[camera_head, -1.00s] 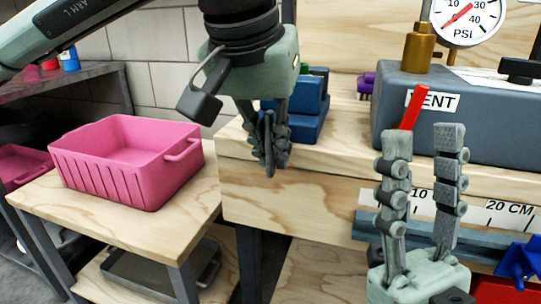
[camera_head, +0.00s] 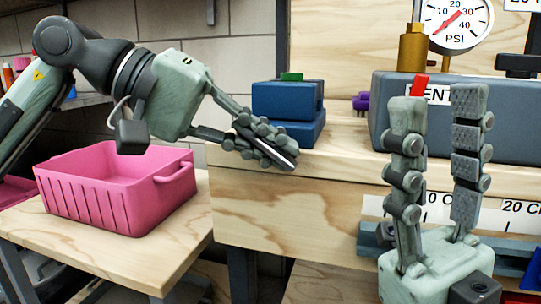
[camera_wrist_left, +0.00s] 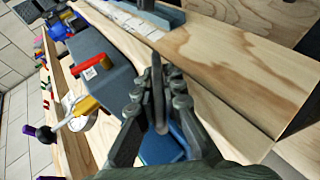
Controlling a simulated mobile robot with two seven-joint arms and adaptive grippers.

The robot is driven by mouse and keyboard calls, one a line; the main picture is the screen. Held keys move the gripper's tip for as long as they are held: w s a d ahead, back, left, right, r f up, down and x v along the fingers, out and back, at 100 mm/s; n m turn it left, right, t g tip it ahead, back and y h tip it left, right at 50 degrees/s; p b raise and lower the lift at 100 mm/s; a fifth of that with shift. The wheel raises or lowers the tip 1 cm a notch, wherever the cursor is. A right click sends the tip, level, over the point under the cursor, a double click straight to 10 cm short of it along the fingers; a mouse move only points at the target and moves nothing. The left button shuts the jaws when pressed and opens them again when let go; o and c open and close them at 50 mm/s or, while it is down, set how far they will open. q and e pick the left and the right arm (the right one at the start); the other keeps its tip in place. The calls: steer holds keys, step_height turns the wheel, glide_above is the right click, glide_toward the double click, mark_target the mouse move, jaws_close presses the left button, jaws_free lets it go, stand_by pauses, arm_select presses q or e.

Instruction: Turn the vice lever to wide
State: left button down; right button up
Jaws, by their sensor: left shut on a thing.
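The blue vice (camera_head: 275,100) with a small green piece on top sits on the wooden bench, at its left end. My left gripper (camera_head: 280,150) is at the bench's front edge, just below the vice, tilted with its fingers pointing right. It is shut on a dark grey bar, which I take as the vice lever (camera_wrist_left: 158,95); in the wrist view the bar stands between the fingers. The blue vice also shows there, partly hidden by the fingers (camera_wrist_left: 165,148). Where the lever joins the vice is hidden. My right gripper (camera_head: 438,100) is open and empty, fingers upward.
A grey VENT box (camera_head: 480,115) with a red handle (camera_head: 419,86) and a pressure gauge (camera_head: 458,22) stands on the bench at right. A pink bin (camera_head: 110,205) sits on a lower table at left. The bench top between vice and box is mostly clear.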

arm_select(q)
steer(key=n+h, duration=0.1)
steer(key=h, duration=0.2)
steer(key=shift+r, duration=0.1)
steer(key=shift+r+n+h, duration=0.2)
steer(key=shift+n+h, duration=0.3)
steer(key=shift+h, duration=1.1)
steer(key=shift+r, duration=0.1)
steer(key=c, duration=1.6)
jaws_free()
steer(key=shift+d, duration=0.1)
steer(key=shift+c, duration=0.2)
steer(key=s+a, duration=0.1)
steer(key=a, duration=1.1)
steer(key=shift+f, duration=0.2)
